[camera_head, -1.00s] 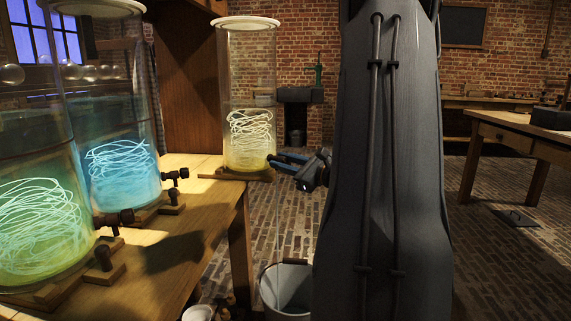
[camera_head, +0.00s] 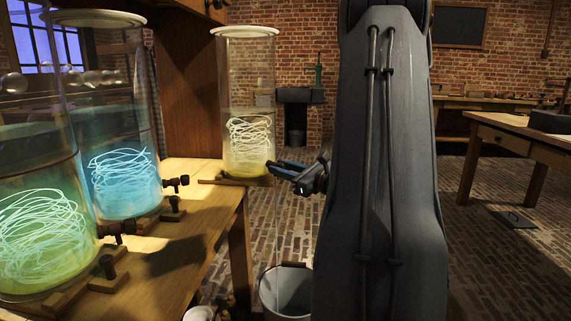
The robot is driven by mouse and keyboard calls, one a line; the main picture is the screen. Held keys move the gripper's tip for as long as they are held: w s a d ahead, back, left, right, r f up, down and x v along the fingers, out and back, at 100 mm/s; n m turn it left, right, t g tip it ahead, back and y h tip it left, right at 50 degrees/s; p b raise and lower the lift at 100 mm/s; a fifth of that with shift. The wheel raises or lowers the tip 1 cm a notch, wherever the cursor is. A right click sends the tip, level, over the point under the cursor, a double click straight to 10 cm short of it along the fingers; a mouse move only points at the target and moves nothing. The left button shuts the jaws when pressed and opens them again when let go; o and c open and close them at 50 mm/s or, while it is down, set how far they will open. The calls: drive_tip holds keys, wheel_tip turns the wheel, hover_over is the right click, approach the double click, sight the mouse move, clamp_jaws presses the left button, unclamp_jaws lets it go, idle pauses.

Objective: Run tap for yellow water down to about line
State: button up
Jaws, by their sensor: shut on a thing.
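The jar of yellow water (camera_head: 250,85) stands upright at the far end of the wooden bench. It is clear glass with a pale rim, a pale tangle of strands inside and a yellow glow at its bottom. The exact water level and its relation to a line are hard to tell. My gripper (camera_head: 275,167) is at the jar's lower right side, its blue fingers shut on the tap, which they mostly hide. A thin stream (camera_head: 277,215) falls below it towards the metal bucket (camera_head: 285,299) on the floor.
A blue jar (camera_head: 122,120) and a green-yellow jar (camera_head: 40,225), each with a dark tap, stand nearer on the bench (camera_head: 200,225). A white bowl (camera_head: 199,314) is at the bottom edge.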

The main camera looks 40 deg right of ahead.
drive_tip(key=m+p, duration=0.3)
drive_tip(key=shift+r, duration=0.15)
drive_tip(key=shift+m+p, duration=0.85)
drive_tip(key=shift+m, duration=0.05)
drive_tip(key=shift+m+p, duration=0.7)
drive_tip(key=shift+p, duration=0.3)
drive_tip(key=shift+m+p, duration=0.4)
drive_tip(key=shift+m, duration=0.2)
drive_tip(key=o, duration=1.3)
drive_tip(key=shift+s, duration=0.1)
